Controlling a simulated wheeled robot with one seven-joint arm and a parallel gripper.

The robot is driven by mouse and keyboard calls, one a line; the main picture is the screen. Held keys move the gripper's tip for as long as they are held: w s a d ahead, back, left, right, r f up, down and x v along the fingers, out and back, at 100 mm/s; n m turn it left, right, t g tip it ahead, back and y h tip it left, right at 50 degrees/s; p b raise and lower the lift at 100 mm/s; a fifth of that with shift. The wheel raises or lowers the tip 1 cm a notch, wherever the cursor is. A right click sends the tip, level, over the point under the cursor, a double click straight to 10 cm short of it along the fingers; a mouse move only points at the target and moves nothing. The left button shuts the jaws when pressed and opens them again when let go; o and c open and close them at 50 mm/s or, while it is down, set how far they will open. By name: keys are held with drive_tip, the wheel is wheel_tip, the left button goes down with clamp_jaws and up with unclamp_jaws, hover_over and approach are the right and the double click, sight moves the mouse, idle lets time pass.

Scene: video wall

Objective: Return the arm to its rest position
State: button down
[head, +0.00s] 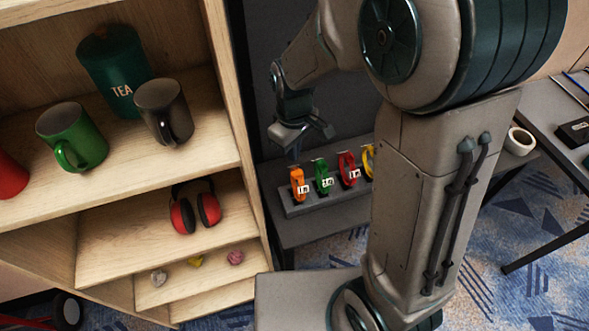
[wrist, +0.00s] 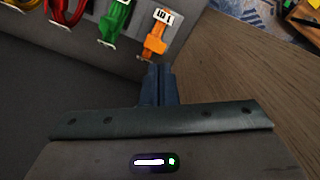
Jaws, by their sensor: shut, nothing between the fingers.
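My gripper (head: 294,150) is at the end of my bent arm, in front of a dark panel and just above the left end of a grey rack in the head view. In the wrist view its fingers (wrist: 158,84) are together with nothing between them. The tips point toward an orange tagged item (wrist: 155,40), which also shows in the head view (head: 298,183). My gripper appears apart from it. My upper arm and column fill the right middle of the head view and hide part of the rack.
The grey rack (head: 300,209) holds orange, green, red and yellow tagged items on a dark bench. A wooden shelf (head: 235,110) with mugs, a tea canister (head: 113,70) and red earmuffs (head: 196,211) stands close on the left. A dark table (head: 545,110) with a tape roll (head: 520,141) stands right.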

drive_tip(key=shift+r, duration=0.1)
drive_tip(key=s+d+r+m+t, duration=0.3)
drive_tip(key=s+d+r+m, duration=0.6)
drive_tip(key=s+d+r, duration=0.3)
drive_tip(key=shift+s+d, duration=0.15)
drive_tip(key=shift+s, duration=0.2)
